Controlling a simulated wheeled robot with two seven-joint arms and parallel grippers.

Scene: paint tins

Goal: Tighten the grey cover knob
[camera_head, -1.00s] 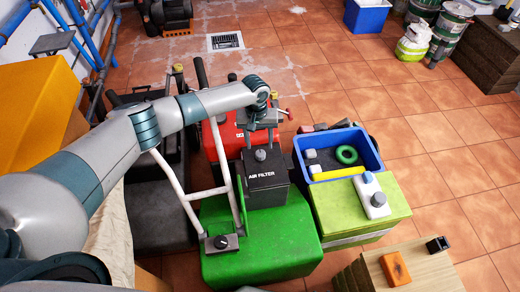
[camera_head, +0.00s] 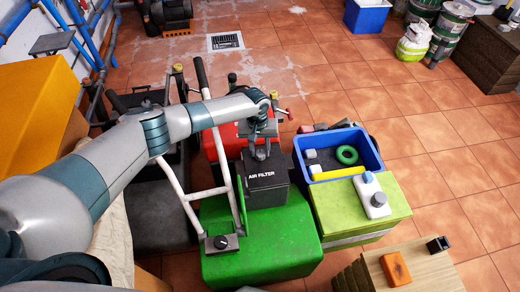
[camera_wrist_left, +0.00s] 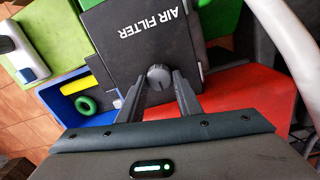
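The grey cover knob (camera_head: 261,154) sits on top of the black box marked AIR FILTER (camera_head: 267,185). In the left wrist view the round knob (camera_wrist_left: 158,75) shows ahead of my fingers, on the dark cover (camera_wrist_left: 125,45). My left gripper (camera_head: 260,147) is over the knob, pointing down. In the left wrist view its two fingers (camera_wrist_left: 159,78) are apart, one on each side of the knob, with the tips close to it. Whether they touch it I cannot tell. My right gripper is not in view.
The filter box stands on a green block (camera_head: 265,245), beside a red housing (camera_head: 222,145). A white tubular frame (camera_head: 185,205) rises close to my left arm. A blue crate (camera_head: 375,150) and a lime box (camera_head: 385,222) with a white bottle are to the right.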

